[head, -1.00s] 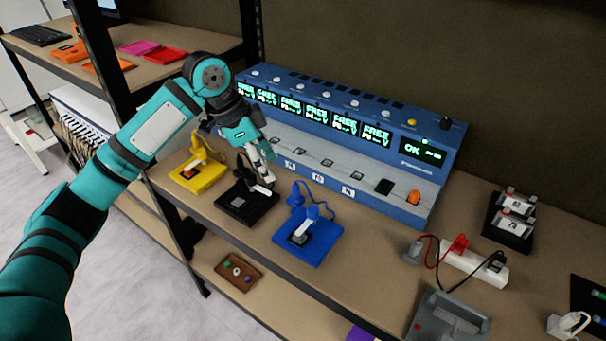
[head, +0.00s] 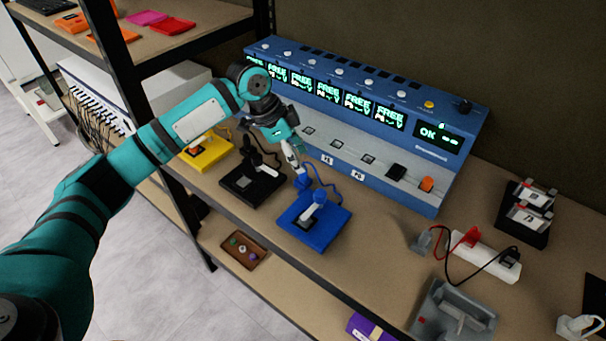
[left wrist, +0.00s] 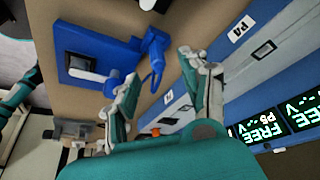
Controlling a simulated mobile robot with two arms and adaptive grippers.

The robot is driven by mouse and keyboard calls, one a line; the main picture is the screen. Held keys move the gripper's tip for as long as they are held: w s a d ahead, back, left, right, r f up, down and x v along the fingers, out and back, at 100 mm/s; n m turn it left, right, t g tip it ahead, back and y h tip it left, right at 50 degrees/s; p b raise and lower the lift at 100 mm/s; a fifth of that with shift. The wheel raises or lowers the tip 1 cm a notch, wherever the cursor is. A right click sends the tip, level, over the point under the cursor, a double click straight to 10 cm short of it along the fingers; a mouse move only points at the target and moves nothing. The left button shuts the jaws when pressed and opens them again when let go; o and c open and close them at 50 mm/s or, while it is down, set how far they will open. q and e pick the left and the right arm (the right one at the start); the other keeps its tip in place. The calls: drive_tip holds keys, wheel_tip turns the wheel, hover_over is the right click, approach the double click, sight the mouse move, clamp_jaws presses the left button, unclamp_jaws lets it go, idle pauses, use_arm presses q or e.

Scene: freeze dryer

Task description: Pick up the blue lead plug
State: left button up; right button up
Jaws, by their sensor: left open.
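The blue lead plug (head: 303,182) stands at the back edge of the blue pad (head: 325,235), with a blue cable looping off to its right. In the left wrist view the plug (left wrist: 154,42) and its cable show just ahead of the fingertips. My left gripper (head: 296,165) is over the plug's back side, close to it in the head view. In the left wrist view the gripper (left wrist: 158,70) is open, its fingers apart with the cable between them in the picture. Contact cannot be told. My right gripper is not in view.
A black pad (head: 248,187) and a yellow pad (head: 207,153) sit left of the blue one. The blue console (head: 390,185) with lit displays stands close behind. A white power strip (head: 486,257) and grey box (head: 452,310) lie to the right. A shelf post (head: 187,220) is at left.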

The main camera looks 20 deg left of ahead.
sight(303, 176)
use_arm(q)
drive_tip(key=x, duration=0.4)
drive_tip(key=shift+s+f, duration=0.15)
drive_tip(key=shift+f, duration=0.2)
drive_tip(key=shift+d+f, duration=0.1)
drive_tip(key=shift+f, duration=0.15)
clamp_jaws()
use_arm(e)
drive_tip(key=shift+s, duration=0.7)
